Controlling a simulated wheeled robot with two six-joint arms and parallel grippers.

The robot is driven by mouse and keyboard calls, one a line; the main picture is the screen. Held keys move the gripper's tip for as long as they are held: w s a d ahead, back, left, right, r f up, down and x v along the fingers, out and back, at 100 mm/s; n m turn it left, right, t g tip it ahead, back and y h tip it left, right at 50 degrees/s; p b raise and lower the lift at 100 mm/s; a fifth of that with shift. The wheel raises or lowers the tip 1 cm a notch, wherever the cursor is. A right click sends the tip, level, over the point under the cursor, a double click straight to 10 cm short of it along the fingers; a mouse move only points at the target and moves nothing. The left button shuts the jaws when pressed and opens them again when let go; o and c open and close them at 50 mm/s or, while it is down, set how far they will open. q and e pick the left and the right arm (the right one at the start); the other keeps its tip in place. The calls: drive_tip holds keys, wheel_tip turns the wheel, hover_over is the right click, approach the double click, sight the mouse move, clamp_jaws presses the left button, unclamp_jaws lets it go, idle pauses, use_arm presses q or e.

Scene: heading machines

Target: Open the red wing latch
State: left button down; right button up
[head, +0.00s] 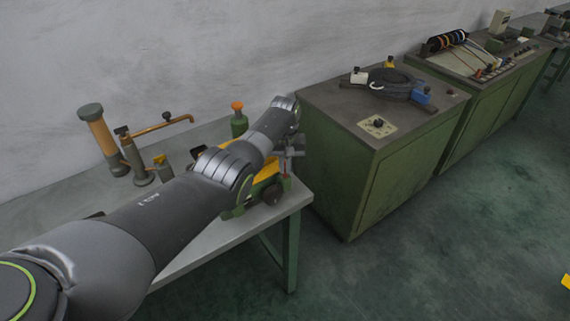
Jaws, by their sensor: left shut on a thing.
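My left arm reaches in from the left across the grey workbench. My left gripper (288,153) is at the bench's right end, beside a small green and yellow machine (266,172). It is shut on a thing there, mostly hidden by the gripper. A small red part, which looks like the red wing latch (286,166), shows just below the fingers. Its exact shape and angle are too small to tell. My forearm covers much of the machine. My right gripper is not in view.
The workbench (300,195) holds an orange-brown cylinder (100,135), a copper-coloured pipe (160,127) and a green bottle with an orange cap (239,122). A green cabinet (345,165) stands close to the right, with a black coil (390,82) on top. The floor in front is clear.

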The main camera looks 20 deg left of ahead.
use_arm(q)
drive_tip(key=m, duration=0.5)
drive_tip(key=shift+m, duration=0.3)
drive_tip(key=m, duration=0.5)
drive_tip(key=shift+m, duration=0.3)
drive_tip(key=c, duration=1.6)
unclamp_jaws()
drive_tip(key=shift+r, duration=0.1)
